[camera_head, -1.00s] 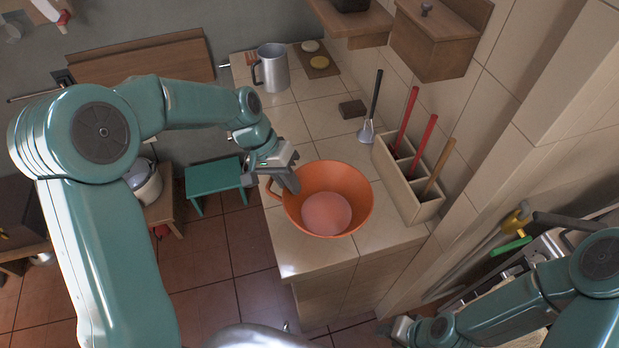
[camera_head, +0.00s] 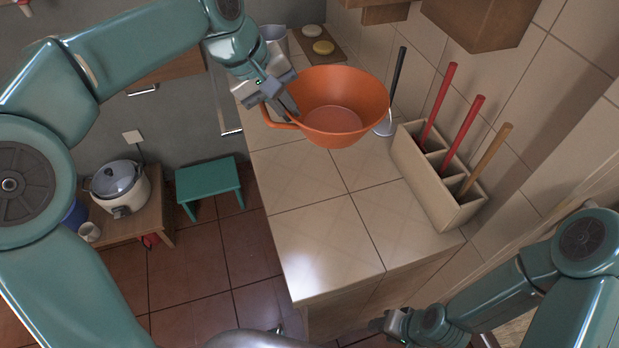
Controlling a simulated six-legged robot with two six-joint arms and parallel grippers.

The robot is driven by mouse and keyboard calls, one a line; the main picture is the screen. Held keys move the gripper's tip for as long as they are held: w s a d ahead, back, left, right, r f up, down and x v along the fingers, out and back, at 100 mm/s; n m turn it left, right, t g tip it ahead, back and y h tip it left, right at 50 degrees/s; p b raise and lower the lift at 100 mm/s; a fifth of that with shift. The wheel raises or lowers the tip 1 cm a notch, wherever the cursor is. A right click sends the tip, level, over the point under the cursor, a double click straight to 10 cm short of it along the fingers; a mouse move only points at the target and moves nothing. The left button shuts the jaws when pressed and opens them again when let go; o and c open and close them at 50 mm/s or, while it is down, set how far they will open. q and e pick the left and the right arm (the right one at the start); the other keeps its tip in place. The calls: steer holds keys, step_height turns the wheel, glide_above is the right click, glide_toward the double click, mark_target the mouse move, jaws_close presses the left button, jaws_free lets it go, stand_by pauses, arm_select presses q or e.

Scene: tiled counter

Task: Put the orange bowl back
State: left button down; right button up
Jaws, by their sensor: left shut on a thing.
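The orange bowl (camera_head: 350,92) is upright with its open top facing me, slightly tilted, and appears raised above the tiled counter (camera_head: 325,225). My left gripper (camera_head: 282,108) is shut on the bowl's left side, by its handle. The fingertips are partly hidden against the bowl. My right gripper (camera_head: 390,322) is low at the bottom right, beside the counter's front end, far from the bowl. Its fingers are too small and dark to read.
A beige divided holder (camera_head: 432,188) with red and wooden handles stands along the wall. A ladle (camera_head: 397,85) is behind the bowl, and a metal mug (camera_head: 272,38) is partly hidden by my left arm. The front counter is clear. A teal stool (camera_head: 208,184) and rice cooker (camera_head: 117,185) are left.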

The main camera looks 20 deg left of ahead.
arm_select(q)
step_height(320, 180, down, 18)
steer(key=shift+s+r+b, duration=0.1)
steer(key=shift+r+b, duration=0.05)
steer(key=shift+b, duration=0.25)
steer(key=shift+f, duration=0.2)
steer(key=c, duration=1.3)
jaws_free()
steer(key=shift+o, duration=0.2)
steer(key=shift+r, duration=0.1)
steer(key=shift+a+r, duration=0.15)
steer(key=shift+r, duration=0.3)
steer(key=v, duration=1.1)
steer(key=shift+r, duration=0.2)
